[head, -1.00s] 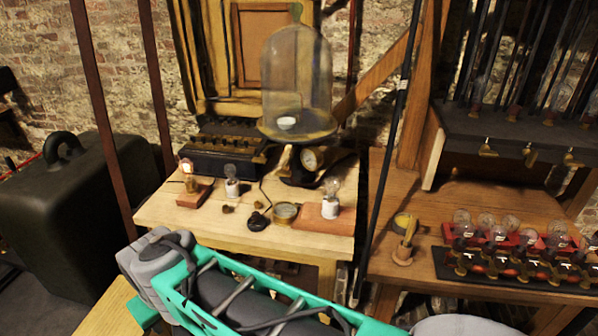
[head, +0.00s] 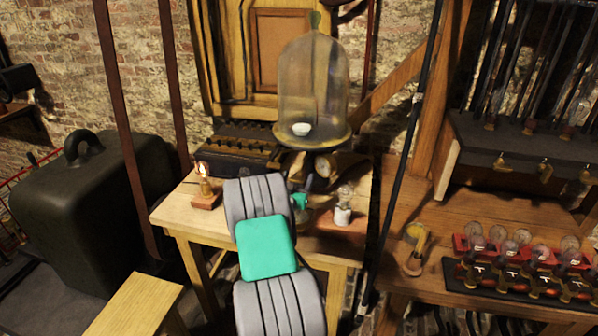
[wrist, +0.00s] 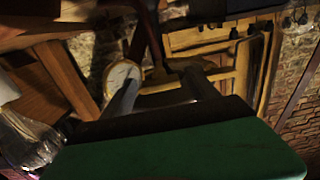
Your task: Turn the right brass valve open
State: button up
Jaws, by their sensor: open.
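A bell jar (head: 312,85) stands on a round plate over a dark pump base with a dial gauge (head: 325,165). In the wrist view the gauge (wrist: 123,78) shows beside a brass-coloured fitting (wrist: 172,72), which may be a valve; I cannot tell whether it is the right one, nor its turn. My gripper (wrist: 162,88) is open, its two grey fingers apart and pointing toward this fitting, with nothing clearly held. In the head view my gripper (head: 308,183) is just below the jar plate, mostly hidden behind my arm.
A bulb in a white socket (head: 343,212) stands close right of my gripper. A lit bulb (head: 203,185) stands at the left of the wooden table (head: 180,212). Small brass taps (head: 545,170) hang under the right shelf.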

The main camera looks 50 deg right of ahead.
jog(key=shift+x, duration=1.35)
jog(key=shift+c, duration=0.6)
jog(key=c, duration=1.2)
jog(key=shift+c, duration=0.2)
